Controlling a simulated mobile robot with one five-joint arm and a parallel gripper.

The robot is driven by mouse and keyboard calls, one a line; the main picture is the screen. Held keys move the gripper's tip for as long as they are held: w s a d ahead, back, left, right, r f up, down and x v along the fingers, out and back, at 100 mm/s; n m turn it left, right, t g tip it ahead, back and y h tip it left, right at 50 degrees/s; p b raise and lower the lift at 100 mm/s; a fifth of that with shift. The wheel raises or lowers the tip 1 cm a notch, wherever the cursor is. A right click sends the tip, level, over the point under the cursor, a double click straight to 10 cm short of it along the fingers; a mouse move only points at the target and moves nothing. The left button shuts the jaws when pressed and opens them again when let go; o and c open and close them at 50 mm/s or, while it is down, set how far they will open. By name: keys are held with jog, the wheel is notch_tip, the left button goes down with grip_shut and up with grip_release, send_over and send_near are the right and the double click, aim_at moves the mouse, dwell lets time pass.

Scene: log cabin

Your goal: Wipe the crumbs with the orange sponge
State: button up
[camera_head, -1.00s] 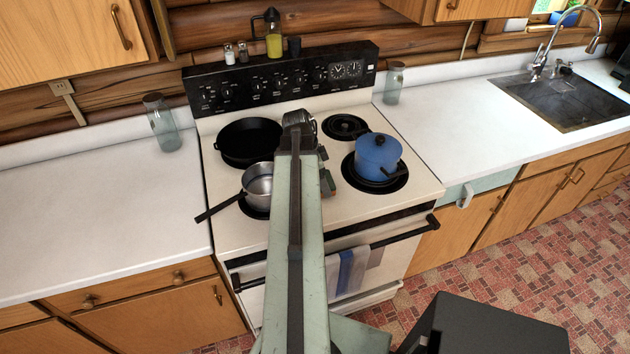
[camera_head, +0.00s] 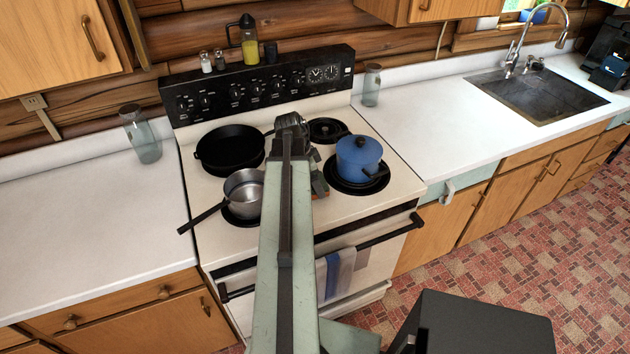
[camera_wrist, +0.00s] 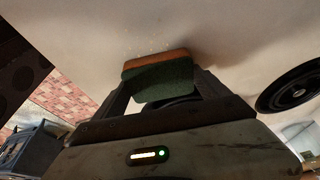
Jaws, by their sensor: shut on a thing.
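The sponge (camera_wrist: 160,78), with an orange layer and a dark green layer, is between the two fingers of my gripper (camera_wrist: 165,92) in the wrist view. My gripper is shut on it, and the orange side faces the pale stovetop (camera_wrist: 225,30). I cannot tell for certain whether it touches the surface. Tiny pale specks that look like crumbs (camera_wrist: 152,46) lie on the stovetop just beyond the sponge. In the head view my arm hides much of the gripper, and only a bit of orange shows beside it, left of the blue pot (camera_head: 359,158).
A black skillet (camera_head: 230,148) and a steel saucepan (camera_head: 243,192) stand left of my arm on the stove. A glass jar (camera_head: 142,138) stands on the left counter. Towels (camera_head: 338,272) hang on the oven handle.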

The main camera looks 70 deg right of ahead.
jog(key=shift+w+a+f, duration=0.15)
jog(key=shift+w+a, duration=0.9)
jog(key=shift+w, duration=0.05)
jog(key=shift+w+a, duration=0.2)
jog(key=shift+w, duration=0.05)
jog(key=shift+c, duration=0.6)
jog(key=shift+w+a, duration=1.4)
jog(key=shift+w, duration=0.3)
notch_tip(320, 180, up, 6)
jog(key=p, duration=0.6)
jog(key=shift+s+d, duration=0.1)
notch_tip(320, 180, up, 3)
jog(key=p, duration=0.3)
